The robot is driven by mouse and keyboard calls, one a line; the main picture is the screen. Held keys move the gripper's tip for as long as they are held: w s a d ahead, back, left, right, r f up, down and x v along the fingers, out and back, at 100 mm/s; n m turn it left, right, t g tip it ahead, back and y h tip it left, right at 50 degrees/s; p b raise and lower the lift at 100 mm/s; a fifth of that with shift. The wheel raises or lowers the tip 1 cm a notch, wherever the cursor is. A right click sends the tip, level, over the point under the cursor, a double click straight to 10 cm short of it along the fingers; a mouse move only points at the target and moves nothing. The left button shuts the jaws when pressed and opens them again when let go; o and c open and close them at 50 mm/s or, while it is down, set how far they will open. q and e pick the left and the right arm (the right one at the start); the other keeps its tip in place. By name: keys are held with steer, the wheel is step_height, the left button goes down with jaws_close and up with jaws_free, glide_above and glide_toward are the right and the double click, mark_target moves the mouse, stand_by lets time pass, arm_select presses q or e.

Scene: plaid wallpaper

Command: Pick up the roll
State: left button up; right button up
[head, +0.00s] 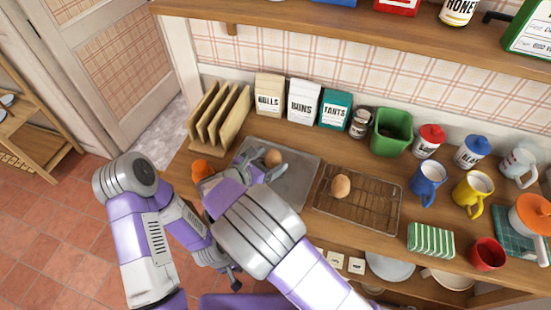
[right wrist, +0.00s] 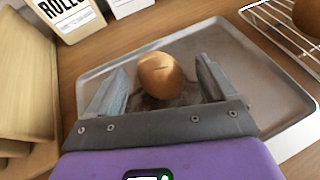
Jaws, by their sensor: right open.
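A brown roll (head: 273,157) lies on the grey metal tray (head: 300,168) on the wooden counter. A second roll (head: 340,186) lies on the wire rack to the right. My right gripper (head: 261,172) is open at the tray, close to the first roll. In the right wrist view the two fingers of the right gripper (right wrist: 161,64) stand left and right of that roll (right wrist: 160,75), with gaps showing on both sides. The roll rests on the tray (right wrist: 240,65). My left gripper (head: 228,272) is low beside the counter's front, partly hidden by my right arm; its jaws are unclear.
A wooden rack of upright boards (head: 218,118) stands left of the tray. Paper bags (head: 302,103), a jar and a green pot (head: 391,132) stand behind. The wire rack (head: 380,212) is close on the right, with mugs (head: 428,183) beyond. A shelf (head: 400,40) overhangs the back.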

steer(key=shift+x, duration=0.85)
steer(key=shift+w+d+f, duration=0.1)
steer(key=shift+w+f, duration=0.1)
steer(key=shift+w, duration=0.1)
steer(key=shift+s+r, duration=0.15)
steer(key=shift+s, duration=0.05)
steer(key=shift+c, duration=0.8)
steer(key=c, duration=0.9)
